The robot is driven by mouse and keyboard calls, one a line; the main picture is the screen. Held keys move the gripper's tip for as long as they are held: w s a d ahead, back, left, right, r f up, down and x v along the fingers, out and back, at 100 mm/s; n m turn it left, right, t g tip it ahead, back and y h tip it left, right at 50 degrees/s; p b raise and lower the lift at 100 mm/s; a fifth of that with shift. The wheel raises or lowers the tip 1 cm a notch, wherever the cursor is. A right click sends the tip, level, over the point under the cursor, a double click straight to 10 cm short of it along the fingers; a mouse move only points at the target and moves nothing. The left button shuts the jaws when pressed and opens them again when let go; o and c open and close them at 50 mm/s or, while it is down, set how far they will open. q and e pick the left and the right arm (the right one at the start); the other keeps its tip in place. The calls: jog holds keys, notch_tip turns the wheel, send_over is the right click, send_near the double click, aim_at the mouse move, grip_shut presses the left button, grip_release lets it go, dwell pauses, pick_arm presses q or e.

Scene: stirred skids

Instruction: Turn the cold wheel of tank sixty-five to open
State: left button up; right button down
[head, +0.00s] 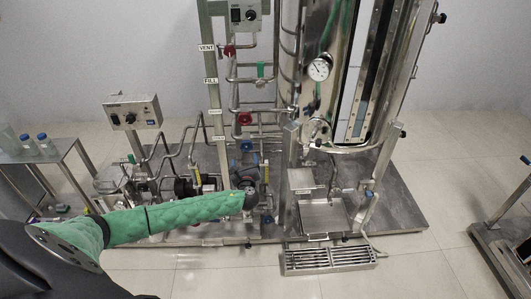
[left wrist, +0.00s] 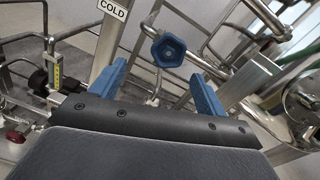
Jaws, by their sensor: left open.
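A blue faceted wheel (left wrist: 168,50) shows in the left wrist view beside a post with a COLD label (left wrist: 112,8). My left gripper (left wrist: 158,70) is open. Its two blue fingers point toward the wheel, one on each side of it in the picture. The wheel appears just beyond the fingertips, with no visible contact. In the head view my left gripper (head: 246,162) is at the pipework left of the steel tank (head: 325,40), and it partly hides the wheel area. I cannot read a tank number. My right gripper is not in view.
Red wheels (head: 245,118) and a green handle (head: 261,70) sit higher on the labelled pipe rack. A control box (head: 132,112) stands to the left. A gauge (left wrist: 57,72) and pipes crowd my left gripper.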

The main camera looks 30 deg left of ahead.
aim_at(246, 148)
pick_arm(q)
jog(key=w+m, duration=0.1)
jog(key=w+a+m, duration=0.1)
jog(key=w, duration=0.1)
jog(key=w+a+m+p, duration=0.1)
jog(key=w, duration=0.1)
jog(key=shift+w+a+r+m+h, duration=0.15)
jog(key=shift+w+a+m+h, duration=0.1)
jog(key=shift+m+h, duration=0.15)
jog(key=shift+w+a, duration=0.35)
jog(key=shift+w, duration=0.25)
jog(key=shift+w+a, duration=0.15)
jog(key=shift+w, duration=0.05)
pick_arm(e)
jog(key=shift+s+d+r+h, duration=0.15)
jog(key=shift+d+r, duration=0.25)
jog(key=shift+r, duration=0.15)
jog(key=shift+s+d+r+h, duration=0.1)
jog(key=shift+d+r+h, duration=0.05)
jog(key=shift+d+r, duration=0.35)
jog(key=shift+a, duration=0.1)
